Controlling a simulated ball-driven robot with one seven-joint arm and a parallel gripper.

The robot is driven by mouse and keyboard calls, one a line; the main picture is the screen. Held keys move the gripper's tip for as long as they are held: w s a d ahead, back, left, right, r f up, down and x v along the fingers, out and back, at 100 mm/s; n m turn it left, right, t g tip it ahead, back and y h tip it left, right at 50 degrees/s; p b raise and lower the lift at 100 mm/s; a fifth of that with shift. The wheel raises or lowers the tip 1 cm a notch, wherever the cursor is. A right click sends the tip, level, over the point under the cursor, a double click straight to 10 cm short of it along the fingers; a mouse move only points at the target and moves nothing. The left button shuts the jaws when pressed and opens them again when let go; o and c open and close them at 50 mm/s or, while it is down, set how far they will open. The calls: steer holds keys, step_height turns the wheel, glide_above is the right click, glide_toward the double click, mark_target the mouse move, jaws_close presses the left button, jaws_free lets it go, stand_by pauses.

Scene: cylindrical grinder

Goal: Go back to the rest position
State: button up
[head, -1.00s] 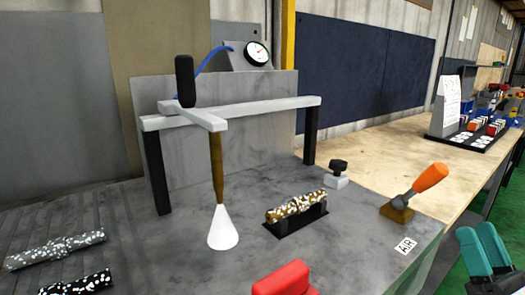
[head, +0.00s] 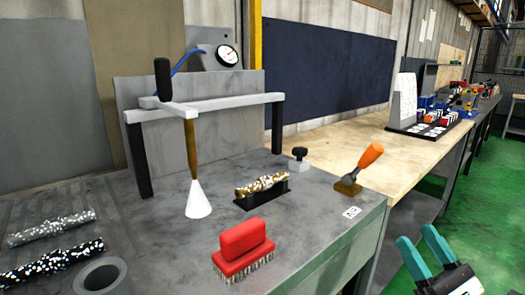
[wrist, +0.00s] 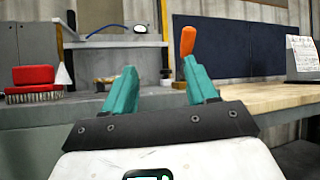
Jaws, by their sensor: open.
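My gripper (head: 428,252) is at the lower right of the head view, off the right front edge of the grey bench (head: 300,225). Its teal fingers stand apart with nothing between them. In the wrist view my gripper (wrist: 163,90) also shows open and empty, facing the bench. The air lever with an orange handle (head: 370,156) is on the bench's right corner, apart from my gripper. In the wrist view the orange handle (wrist: 187,40) shows behind the right finger.
A red brush (head: 243,245), a speckled part in a black cradle (head: 262,190), a white cone (head: 198,200) and a grey ring (head: 101,277) stand on the bench. A wooden table (head: 410,150) adjoins it. Green floor (head: 490,210) is clear at right.

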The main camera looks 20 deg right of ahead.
steer(key=w+a+f+n+g+y, duration=0.2)
steer(key=a+f+n+g+y, duration=0.3)
steer(key=a+f+n+g, duration=0.65)
steer(key=s+a+f+n+g+h, duration=0.1)
steer(key=s+a+f+n+g, duration=0.15)
steer(key=f+n, duration=0.45)
steer(key=s+a+f+n+g, duration=0.2)
steer(key=s+f+n, duration=0.25)
steer(key=f, duration=0.45)
steer(key=s+d+f+n+g+h, duration=0.1)
steer(key=s+f+n+g+h, duration=0.3)
steer(key=s, duration=0.3)
steer(key=s+d+f+n+g+h, duration=0.1)
steer(key=s+f+n+g+h, duration=0.2)
steer(key=s+n, duration=0.35)
step_height(320, 180, up, 17)
steer(key=s+g+y+p, duration=0.1)
steer(key=p, duration=1.6)
